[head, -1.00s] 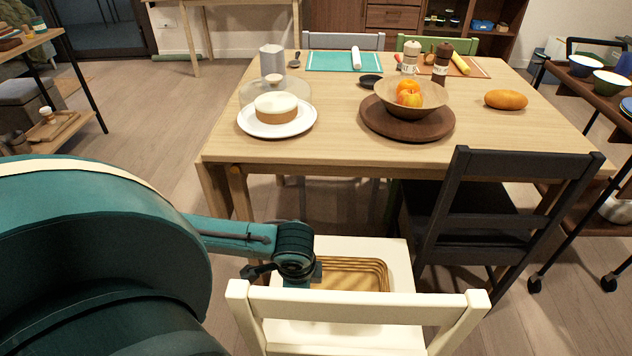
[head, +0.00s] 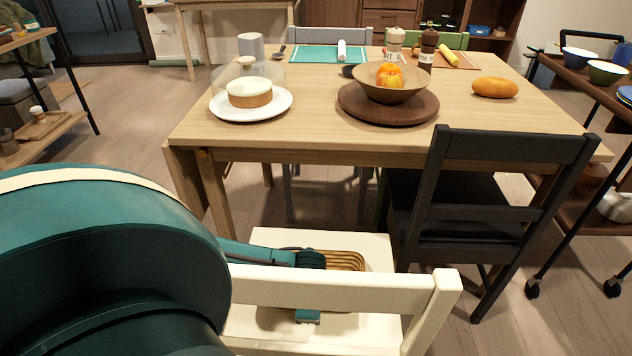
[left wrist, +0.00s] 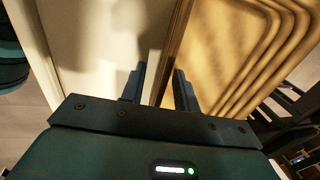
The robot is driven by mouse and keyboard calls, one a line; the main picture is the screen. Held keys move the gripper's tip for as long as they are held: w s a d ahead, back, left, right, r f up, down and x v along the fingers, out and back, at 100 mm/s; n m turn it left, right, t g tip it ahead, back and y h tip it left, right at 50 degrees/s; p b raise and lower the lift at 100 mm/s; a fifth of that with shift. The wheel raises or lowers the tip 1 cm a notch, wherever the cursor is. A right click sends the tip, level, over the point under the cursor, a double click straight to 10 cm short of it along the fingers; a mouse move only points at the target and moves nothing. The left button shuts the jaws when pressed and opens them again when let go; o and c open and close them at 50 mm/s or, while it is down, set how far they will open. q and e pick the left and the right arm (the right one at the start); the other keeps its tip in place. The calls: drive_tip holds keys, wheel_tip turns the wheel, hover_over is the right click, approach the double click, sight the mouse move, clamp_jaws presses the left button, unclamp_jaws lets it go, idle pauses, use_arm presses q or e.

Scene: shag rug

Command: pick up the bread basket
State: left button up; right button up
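The bread basket (head: 348,260) is a tan, ribbed basket on the seat of the white chair (head: 365,243). The chair's back rail and my left arm hide much of it in the head view. In the left wrist view the basket (left wrist: 225,50) fills the upper right, with its ribbed wall curving round. My left gripper (left wrist: 158,88) is open there, its two fingers on either side of the basket's near wall, with gaps showing. In the head view the left gripper is mostly hidden behind the chair rail. My right gripper is in neither view.
The white chair's back rail (head: 330,287) stands between me and the seat. The wooden table (head: 300,135) beyond holds a cake (head: 250,93), a fruit bowl (head: 392,86) and a loaf (head: 495,88). A dark chair (head: 500,190) stands to the right.

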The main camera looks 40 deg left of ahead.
use_arm(q)
clamp_jaws()
drive_tip(key=shift+r, duration=0.1)
idle(0.4)
